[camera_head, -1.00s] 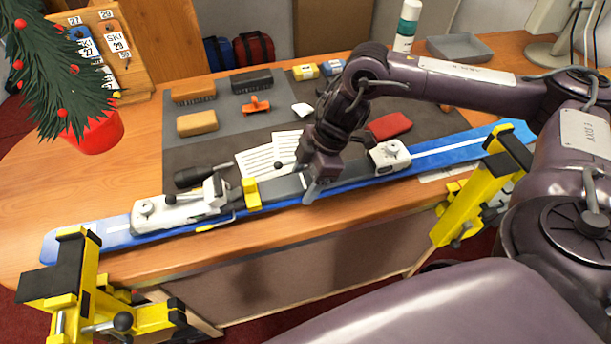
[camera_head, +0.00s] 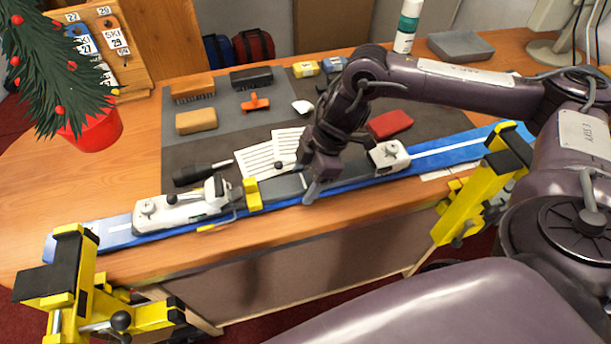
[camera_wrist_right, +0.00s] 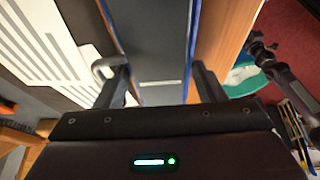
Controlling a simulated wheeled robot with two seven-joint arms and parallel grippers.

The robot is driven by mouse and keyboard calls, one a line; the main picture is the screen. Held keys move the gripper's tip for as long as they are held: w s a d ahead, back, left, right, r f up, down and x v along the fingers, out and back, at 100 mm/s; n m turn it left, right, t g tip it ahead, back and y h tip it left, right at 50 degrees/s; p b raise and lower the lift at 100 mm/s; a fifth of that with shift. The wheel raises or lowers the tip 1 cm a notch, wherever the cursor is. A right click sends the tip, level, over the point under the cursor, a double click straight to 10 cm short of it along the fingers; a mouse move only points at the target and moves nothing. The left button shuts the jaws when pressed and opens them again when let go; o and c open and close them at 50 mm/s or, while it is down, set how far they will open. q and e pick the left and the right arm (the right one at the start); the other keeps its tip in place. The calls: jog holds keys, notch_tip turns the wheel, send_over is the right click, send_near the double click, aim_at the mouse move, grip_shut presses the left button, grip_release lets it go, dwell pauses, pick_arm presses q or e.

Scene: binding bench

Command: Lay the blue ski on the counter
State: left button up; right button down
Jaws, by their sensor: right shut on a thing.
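The blue ski (camera_head: 112,230) runs lengthwise along the front part of the wooden counter (camera_head: 30,190). It has white bindings and a dark grey middle, and it looks level and on or very close to the counter top; contact is hard to tell. My right gripper (camera_head: 312,188) is shut on the ski's middle, between the two bindings. In the right wrist view, my right gripper's fingers (camera_wrist_right: 160,88) stand on both sides of the dark middle of the ski (camera_wrist_right: 152,40). My left gripper is not in view.
Yellow ski vises stand at the front edge, left (camera_head: 72,270) and right (camera_head: 470,205). Behind the ski are a grey mat (camera_head: 222,130) with brushes, blocks, a screwdriver (camera_head: 200,173) and paper sheets (camera_head: 262,160). A small tree in a red pot (camera_head: 92,130) stands left.

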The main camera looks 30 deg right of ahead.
jog(key=shift+w+f, duration=0.1)
jog(key=shift+f, duration=0.1)
jog(key=c, duration=0.7)
grip_release()
jog(key=o, duration=0.5)
jog(key=shift+c, duration=0.2)
jog(key=shift+o, duration=1.2)
jog(key=shift+f, duration=0.15)
notch_tip(320, 180, up, 16)
jog(key=p, duration=1.4)
